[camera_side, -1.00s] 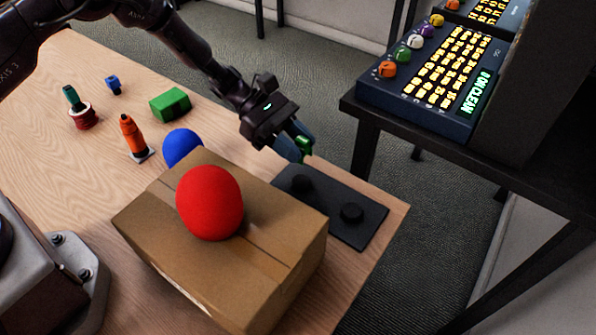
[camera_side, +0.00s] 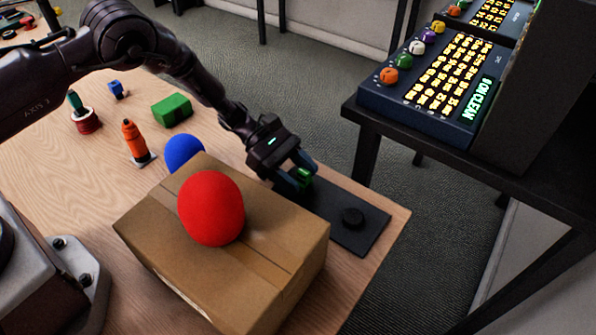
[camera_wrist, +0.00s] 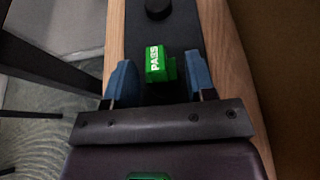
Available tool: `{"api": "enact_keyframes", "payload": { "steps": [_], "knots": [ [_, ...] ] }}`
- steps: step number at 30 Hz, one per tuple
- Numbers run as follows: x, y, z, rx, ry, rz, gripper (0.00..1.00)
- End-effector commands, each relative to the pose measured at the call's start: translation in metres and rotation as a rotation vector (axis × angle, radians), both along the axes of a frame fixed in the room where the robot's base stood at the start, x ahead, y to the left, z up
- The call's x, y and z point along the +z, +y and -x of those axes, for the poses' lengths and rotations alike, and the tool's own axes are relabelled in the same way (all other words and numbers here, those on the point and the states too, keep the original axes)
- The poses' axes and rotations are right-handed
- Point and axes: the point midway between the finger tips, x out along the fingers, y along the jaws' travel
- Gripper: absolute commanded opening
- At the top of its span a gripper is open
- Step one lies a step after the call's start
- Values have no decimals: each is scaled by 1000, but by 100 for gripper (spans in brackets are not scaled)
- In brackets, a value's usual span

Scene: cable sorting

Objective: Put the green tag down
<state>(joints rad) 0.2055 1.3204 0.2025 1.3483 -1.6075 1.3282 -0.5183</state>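The green tag (camera_side: 304,177) is at the far left end of the black plate (camera_side: 372,229), low between my gripper's fingers. In the wrist view the green tag (camera_wrist: 157,66) shows the word PASS and faces up. My gripper (camera_side: 299,180) points down over that end of the plate. In the wrist view my gripper (camera_wrist: 161,80) has one blue finger on each side of the tag, with a narrow gap on both sides, so it looks open. The plate's near round black knob (camera_side: 352,218) is bare. The other knob is hidden by the gripper and tag.
A cardboard box (camera_side: 270,262) with a red ball (camera_side: 210,208) on it stands close to the plate. A blue ball (camera_side: 183,152), an orange bottle (camera_side: 134,140) and a green block (camera_side: 172,109) are farther left. The table edge runs just beyond the plate.

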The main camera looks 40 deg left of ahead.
Motion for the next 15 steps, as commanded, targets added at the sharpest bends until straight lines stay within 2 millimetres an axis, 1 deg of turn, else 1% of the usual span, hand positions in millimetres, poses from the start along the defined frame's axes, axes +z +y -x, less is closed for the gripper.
{"api": "enact_keyframes", "payload": {
  "steps": [8,11,14,15],
  "knots": [
    [1,0,0,0,-1,-1,58],
    [5,0,0,-2,-2,-1,58],
    [9,12,-1,4,-2,-1,58],
    [12,19,-1,5,-1,-2,58]
  ]
}}
